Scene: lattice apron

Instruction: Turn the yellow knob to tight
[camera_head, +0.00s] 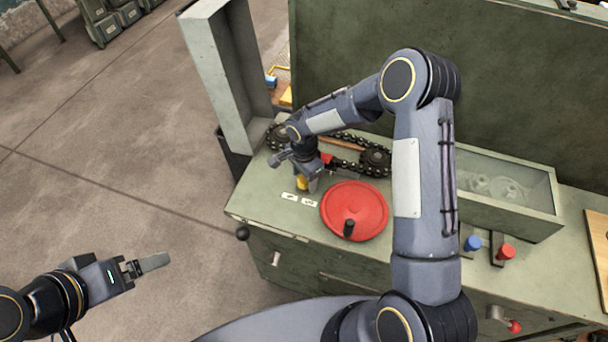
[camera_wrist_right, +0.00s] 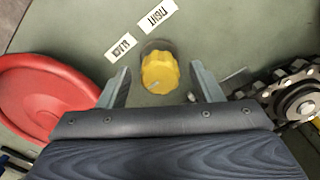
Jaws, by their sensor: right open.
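The yellow knob (camera_wrist_right: 160,72) is a scalloped knob on the green bench top, with a small pale mark on it. In the head view, the knob (camera_head: 302,184) shows partly under my right gripper (camera_head: 309,181). In the right wrist view, my right gripper (camera_wrist_right: 160,72) is open, with one finger on each side of the knob and a gap at both sides. A white label reading TIGHT (camera_wrist_right: 155,17) lies beyond the knob. A second white label (camera_wrist_right: 120,48), hard to read, lies left of it. My left gripper (camera_head: 148,264) hangs over the floor, seen side-on.
A red wheel (camera_head: 355,209) with a black handle stands close beside the knob. A chain on sprockets (camera_head: 375,161) lies behind it. An upright grey-green box (camera_head: 221,75) stands at the bench's left end. Blue (camera_head: 473,243) and red (camera_head: 505,252) knobs sit to the right.

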